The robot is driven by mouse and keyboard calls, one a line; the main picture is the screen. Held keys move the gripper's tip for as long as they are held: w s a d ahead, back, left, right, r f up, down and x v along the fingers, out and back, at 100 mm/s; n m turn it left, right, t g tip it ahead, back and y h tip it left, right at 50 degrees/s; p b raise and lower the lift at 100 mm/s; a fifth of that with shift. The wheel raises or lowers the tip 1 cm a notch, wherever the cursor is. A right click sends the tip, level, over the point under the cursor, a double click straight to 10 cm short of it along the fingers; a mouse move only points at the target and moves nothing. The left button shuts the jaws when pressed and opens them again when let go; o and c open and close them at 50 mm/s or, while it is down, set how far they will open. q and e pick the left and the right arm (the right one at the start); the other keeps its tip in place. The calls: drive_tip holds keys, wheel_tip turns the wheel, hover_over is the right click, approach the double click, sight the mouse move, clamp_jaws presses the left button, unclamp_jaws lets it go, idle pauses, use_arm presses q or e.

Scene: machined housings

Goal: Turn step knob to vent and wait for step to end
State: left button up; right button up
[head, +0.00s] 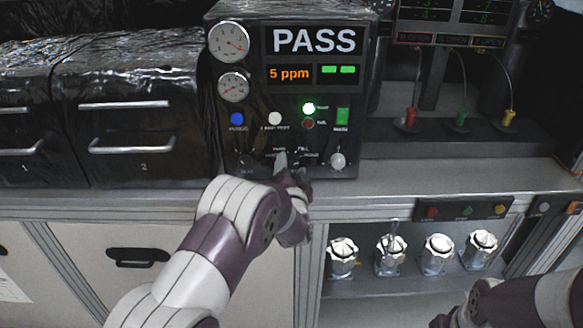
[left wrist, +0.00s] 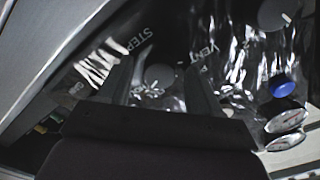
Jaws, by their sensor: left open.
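The black test unit (head: 232,110) stands on the bench, with a lit PASS display (head: 314,40) and an orange 5 ppm readout (head: 290,73). My left gripper (head: 292,178) is at its lower panel, covering part of the step knob area. In the left wrist view my left gripper (left wrist: 160,88) is open, one finger on each side of a grey round knob (left wrist: 159,75). STEP and VENT lettering shows around it. I cannot tell if the fingers touch the knob or where it points. My right gripper (head: 442,320) is barely visible at the bottom edge.
Drawers (head: 130,120) stand left. Several machined housings (head: 438,254) sit on the lower shelf. Bench top right of the unit is clear.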

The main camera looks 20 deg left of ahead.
use_arm(q)
drive_tip(key=shift+d, duration=0.1)
drive_tip(key=shift+c, duration=0.9)
drive_tip(key=c, duration=0.9)
drive_tip(key=shift+o, duration=0.2)
